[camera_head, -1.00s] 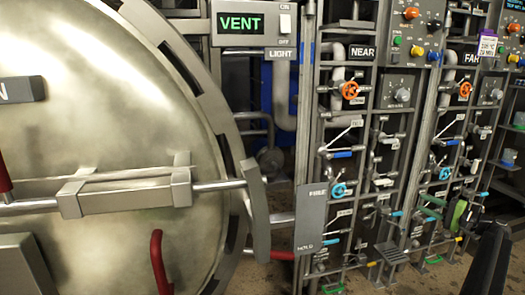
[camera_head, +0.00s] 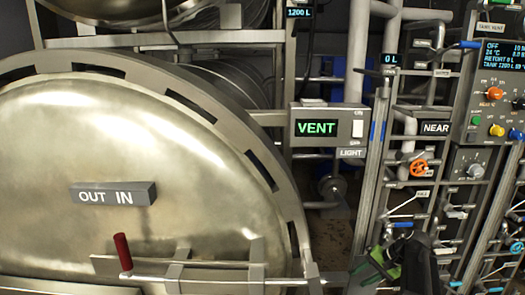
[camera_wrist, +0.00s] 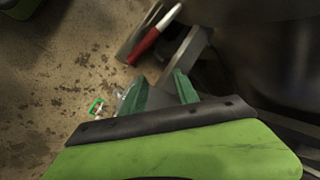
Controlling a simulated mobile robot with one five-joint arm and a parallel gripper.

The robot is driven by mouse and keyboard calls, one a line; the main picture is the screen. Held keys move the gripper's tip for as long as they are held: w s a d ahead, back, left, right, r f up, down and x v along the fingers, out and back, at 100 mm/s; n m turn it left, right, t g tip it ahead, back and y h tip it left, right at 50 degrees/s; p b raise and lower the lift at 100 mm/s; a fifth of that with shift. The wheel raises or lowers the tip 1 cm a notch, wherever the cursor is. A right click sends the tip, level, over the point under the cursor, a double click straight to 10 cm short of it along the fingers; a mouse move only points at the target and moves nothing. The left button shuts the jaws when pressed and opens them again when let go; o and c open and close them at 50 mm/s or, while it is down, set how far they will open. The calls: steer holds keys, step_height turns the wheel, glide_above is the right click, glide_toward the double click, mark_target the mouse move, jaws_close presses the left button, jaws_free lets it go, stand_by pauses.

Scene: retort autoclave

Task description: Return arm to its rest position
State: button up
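My gripper (camera_head: 376,264) shows at the lower right of the head view, just right of the round door's rim and in front of the lower near panel. Its green fingers also show in the wrist view (camera_wrist: 158,90), spread apart with a gap between them. I see nothing held in that gap. My dark arm comes up from the bottom edge behind the gripper in the head view. A red-ended handle (camera_wrist: 156,30) lies beyond the fingertips in the wrist view.
The large round metal door (camera_head: 130,150) with an OUT IN label (camera_head: 113,194) fills the left. A lit VENT box (camera_head: 330,127) stands right of it. The NEAR valve panel with an orange handwheel (camera_head: 419,168) is close behind my arm. Stained floor (camera_wrist: 60,80) shows below.

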steer(key=s+a+r+n+g+h+p, duration=0.1)
steer(key=s+a+r+n+h+p, duration=0.2)
steer(key=a+r+p, duration=0.7)
steer(key=s+a+r+n+g+h+p, duration=0.2)
steer(key=s+a+r+n+p, duration=0.2)
steer(key=s+a+r+p, duration=0.3)
steer(key=a+r+p, duration=0.4)
steer(key=a, duration=0.1)
steer(key=shift+s+r+n+h+p, duration=0.3)
steer(key=shift+h+p, duration=0.1)
steer(key=shift+d, duration=0.1)
